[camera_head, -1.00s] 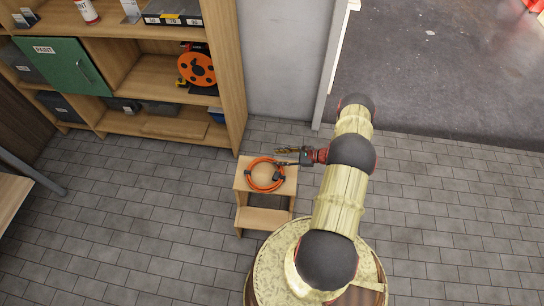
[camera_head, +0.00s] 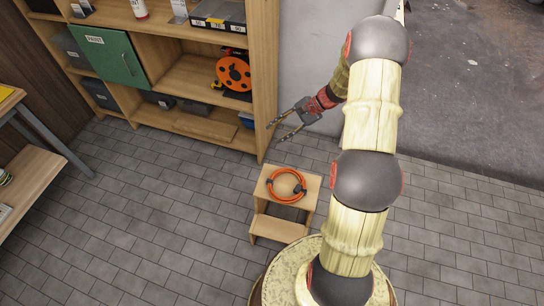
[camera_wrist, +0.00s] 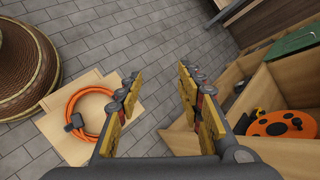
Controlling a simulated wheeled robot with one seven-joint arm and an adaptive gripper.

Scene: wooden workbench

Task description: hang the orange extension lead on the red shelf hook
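The orange extension lead (camera_head: 287,201) lies coiled, with dark plug parts on it, on top of a small wooden step stool (camera_head: 312,196). The wrist view shows the lead (camera_wrist: 92,91) at left, beyond my left finger. My gripper (camera_head: 275,133) is raised beyond the stool, between it and the shelf unit. In the wrist view my gripper (camera_wrist: 160,75) has its two fingers wide apart with only floor showing between them. I cannot make out the red shelf hook in either view.
A wooden shelf unit (camera_head: 265,90) stands at the back, with a green door (camera_head: 110,57) and an orange reel (camera_head: 233,73) on a shelf. A grey wall (camera_head: 310,50) is right of it. A workbench (camera_head: 30,172) is at far left. Tiled floor between is clear.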

